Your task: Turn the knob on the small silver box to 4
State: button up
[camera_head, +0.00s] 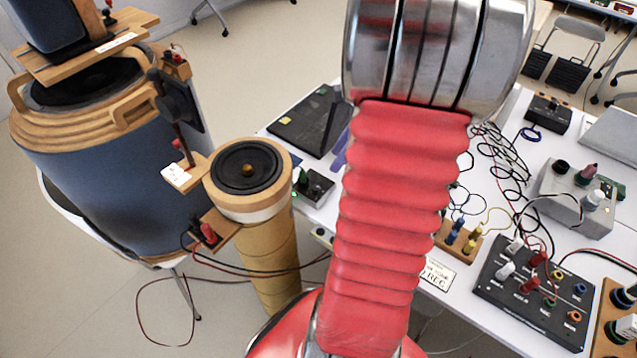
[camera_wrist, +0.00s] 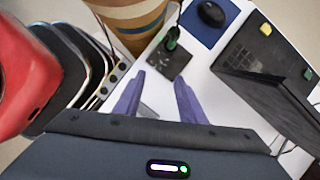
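My gripper (camera_wrist: 160,78) shows in the wrist view as two purple fingers, apart, with nothing between them. It is over the white table, its tips short of a small dark box (camera_wrist: 170,58) with a green-and-black knob or plug. That dark box also shows in the head view (camera_head: 316,188), left of my red arm. In the head view, a grey-silver box (camera_head: 568,208) with black, reddish and white knobs or terminals stands at the right. A narrow silvery panel with dark round holes (camera_wrist: 118,78) lies left of my fingers in the wrist view. No number 4 is legible.
A cardboard tube with a speaker (camera_head: 268,250) and a large blue speaker drum (camera_head: 115,170) stand left of the table. A laptop (camera_wrist: 265,80) is right of my fingers. A black terminal board (camera_head: 530,295) and loose cables occupy the table's right.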

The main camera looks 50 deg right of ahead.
aim_at(316, 187)
jog(key=x, duration=1.3)
jog(key=shift+f, duration=0.35)
jog(key=shift+c, duration=0.6)
grip_shut()
